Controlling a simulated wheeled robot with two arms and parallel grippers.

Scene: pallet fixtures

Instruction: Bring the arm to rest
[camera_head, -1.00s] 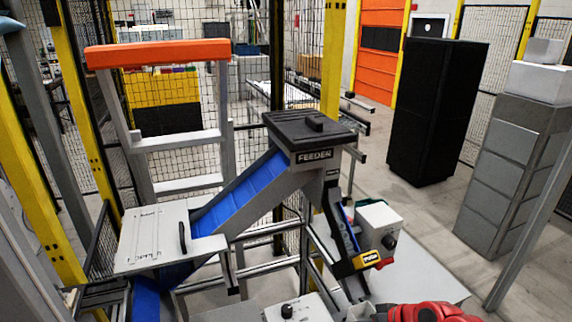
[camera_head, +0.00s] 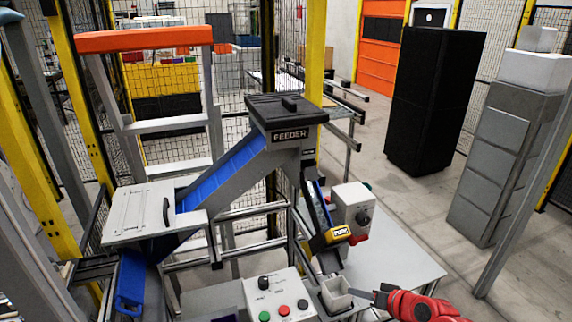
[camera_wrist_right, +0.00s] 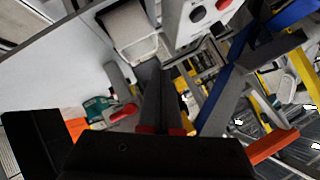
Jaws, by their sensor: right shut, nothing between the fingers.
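My right gripper (camera_head: 366,294) reaches in from the lower right on its red wrist. Its dark fingers are shut and empty. They point left, near a small open light-grey bin (camera_head: 336,294) on the work table. I cannot tell whether they touch the bin. In the right wrist view the dark fingers (camera_wrist_right: 158,100) show closed together, with the bin (camera_wrist_right: 133,32) beyond them. My left gripper is in neither view.
A control box with coloured buttons (camera_head: 279,299) stands left of the bin. The feeder (camera_head: 287,112) with its blue chute (camera_head: 222,172) is behind. A grey-white knob box (camera_head: 352,205) stands on the table (camera_head: 395,250); the table's right part is clear.

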